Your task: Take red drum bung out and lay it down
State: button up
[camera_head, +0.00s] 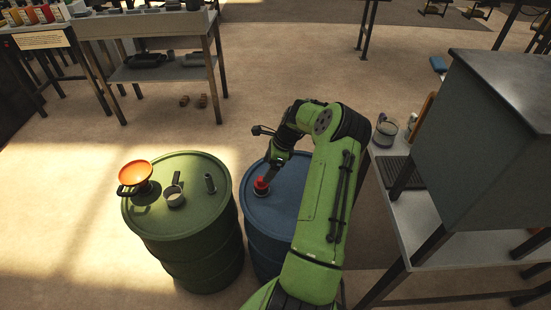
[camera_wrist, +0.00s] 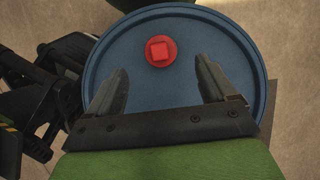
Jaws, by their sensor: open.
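The red drum bung (camera_head: 261,185) sits on the top of the blue drum (camera_head: 258,225), near its left edge in the head view. In the wrist view the bung (camera_wrist: 161,50) is a round red disc with a square raised head. The blue lid (camera_wrist: 190,22) surrounds it. My gripper (camera_wrist: 163,75) is open and empty, its two fingers apart. In the wrist view the bung shows beyond the fingertips, centred between them. In the head view my gripper (camera_head: 270,174) is close above the bung; I cannot tell whether it touches.
A bench with a grey cabinet (camera_head: 490,130) stands right. Another table (camera_head: 150,25) is at the back left. Open floor lies behind the drums.

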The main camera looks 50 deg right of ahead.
aim_at(261, 178)
jog(key=b+x, duration=0.2)
jog(key=x, duration=0.5)
jog(key=shift+w+a+f, duration=0.1)
jog(key=shift+f, duration=0.15)
jog(key=c, duration=1.3)
jog(key=shift+o, duration=0.2)
jog(key=shift+r+p, duration=1.5)
jog(key=shift+r, duration=0.1)
notch_tip(261, 178, up, 2)
jog(key=shift+r+p, duration=0.15)
jog(key=shift+p, duration=0.85)
